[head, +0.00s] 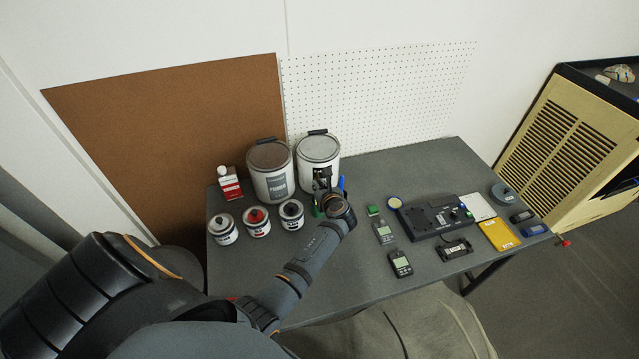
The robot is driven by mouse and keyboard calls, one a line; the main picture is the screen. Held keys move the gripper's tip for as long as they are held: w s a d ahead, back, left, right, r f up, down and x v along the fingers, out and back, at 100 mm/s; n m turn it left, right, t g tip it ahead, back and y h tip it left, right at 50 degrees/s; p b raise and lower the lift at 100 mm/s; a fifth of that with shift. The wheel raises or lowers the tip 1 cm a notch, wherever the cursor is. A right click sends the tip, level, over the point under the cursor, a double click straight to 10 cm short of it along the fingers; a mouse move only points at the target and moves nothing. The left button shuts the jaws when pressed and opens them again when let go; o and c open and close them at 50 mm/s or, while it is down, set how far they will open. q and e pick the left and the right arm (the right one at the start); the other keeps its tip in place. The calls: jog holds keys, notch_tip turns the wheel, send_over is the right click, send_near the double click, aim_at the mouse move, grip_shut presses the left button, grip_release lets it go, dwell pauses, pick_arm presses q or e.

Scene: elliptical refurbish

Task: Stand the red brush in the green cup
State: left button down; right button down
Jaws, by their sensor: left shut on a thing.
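My left gripper (323,183) is in front of the right-hand large paint can, above the back part of the table. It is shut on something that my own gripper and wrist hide. I cannot make out the red brush. A green piece (316,208) shows just left of my wrist; it may be part of the green cup, which is mostly hidden. A blue upright piece (342,183) shows just right of the gripper; I cannot tell what it belongs to. My right gripper is not in view.
Two large paint cans (270,180) stand at the back of the grey table (345,275), with several small cans (223,232) and a red-and-white container (230,184) at left. Meters (400,264), a black device (432,220) and a yellow case (499,235) lie at right. The front middle is clear.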

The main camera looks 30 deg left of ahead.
pick_arm(q)
jog(key=shift+f, duration=0.4)
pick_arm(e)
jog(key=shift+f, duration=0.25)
pick_arm(q)
jog(key=c, duration=1.4)
grip_release()
notch_tip(320, 180, up, 10)
